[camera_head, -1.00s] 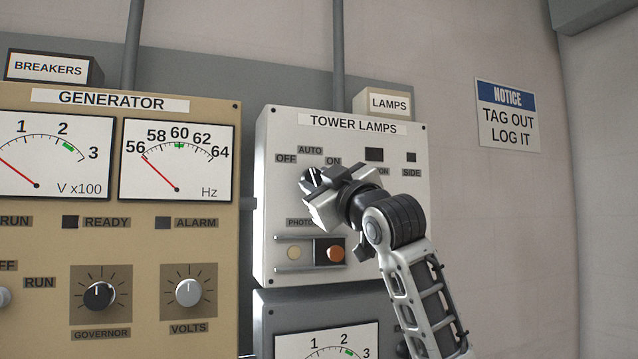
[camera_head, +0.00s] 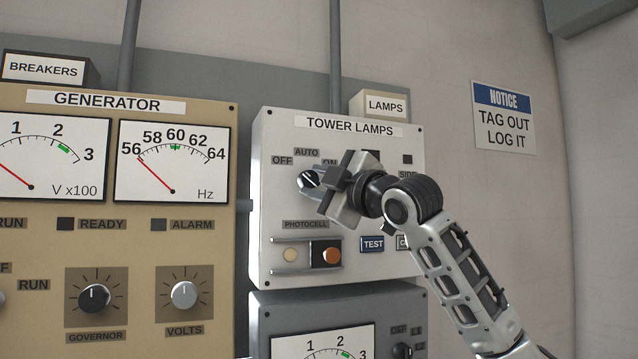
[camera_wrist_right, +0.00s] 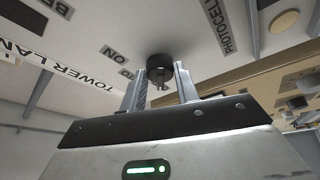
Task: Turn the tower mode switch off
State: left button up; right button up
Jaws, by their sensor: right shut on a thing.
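The tower mode switch is a dark round knob (camera_head: 308,180) on the white TOWER LAMPS panel (camera_head: 270,220). It sits below the OFF, AUTO and ON labels. A pale line shows on it, slanting toward the upper left, but the fingers partly hide it. My right gripper (camera_head: 320,183) reaches in from the right and is shut on the knob. In the right wrist view the knob (camera_wrist_right: 159,66) sits between the two fingers of the right gripper (camera_wrist_right: 160,88). The ON label is partly hidden by the gripper in the head view. My left gripper is not in view.
The tan GENERATOR panel (camera_head: 215,240) stands to the left. A NOTICE sign (camera_head: 504,117) hangs on the wall, with open room around it.

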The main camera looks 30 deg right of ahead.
dwell(0.3)
jog(key=o, duration=1)
jog(key=shift+c, duration=0.2)
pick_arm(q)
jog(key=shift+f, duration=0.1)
pick_arm(e)
jog(key=shift+s, duration=0.15)
jog(key=shift+s+f, duration=0.1)
jog(key=shift+s, duration=0.15)
pick_arm(q)
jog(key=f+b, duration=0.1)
jog(key=b, duration=0.2)
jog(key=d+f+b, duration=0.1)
jog(key=b, duration=0.2)
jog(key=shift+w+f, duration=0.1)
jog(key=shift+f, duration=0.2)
pick_arm(e)
jog(key=v, duration=1.5)
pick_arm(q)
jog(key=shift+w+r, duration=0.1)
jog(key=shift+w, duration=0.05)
pick_arm(e)
jog(key=shift+s, duration=0.1)
